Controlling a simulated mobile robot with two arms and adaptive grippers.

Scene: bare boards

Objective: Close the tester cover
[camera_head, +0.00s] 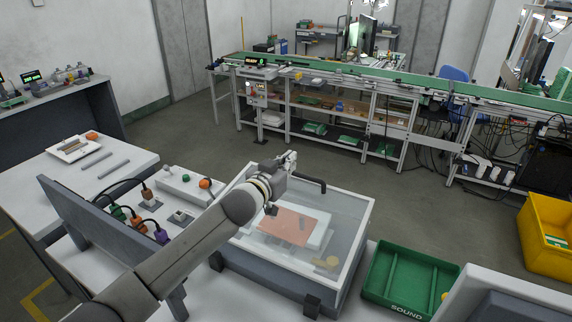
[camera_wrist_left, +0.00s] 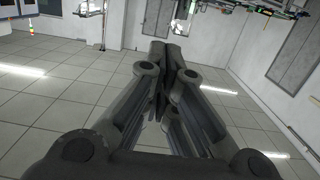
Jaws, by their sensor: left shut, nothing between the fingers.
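The tester (camera_head: 272,283) is a grey box on the white bench. Its cover (camera_head: 357,232) is a clear pane in a white frame. It lies over the box top, flat or nearly so; I cannot tell whether a small gap is left. A black handle (camera_head: 312,184) is at the cover's far side. An orange-red board (camera_head: 284,225) shows through the pane. My left gripper (camera_head: 291,158) is above the cover's far edge, just left of the handle, and seems apart from it. Its fingers are together and empty in the left wrist view (camera_wrist_left: 165,55). My right gripper is out of view.
A green tray (camera_head: 408,278) marked SOUND stands right of the tester. A grey panel with plugs (camera_head: 110,250) and a white switch box (camera_head: 190,186) are to the left. A yellow bin (camera_head: 548,235) is at far right. Open floor lies behind the bench.

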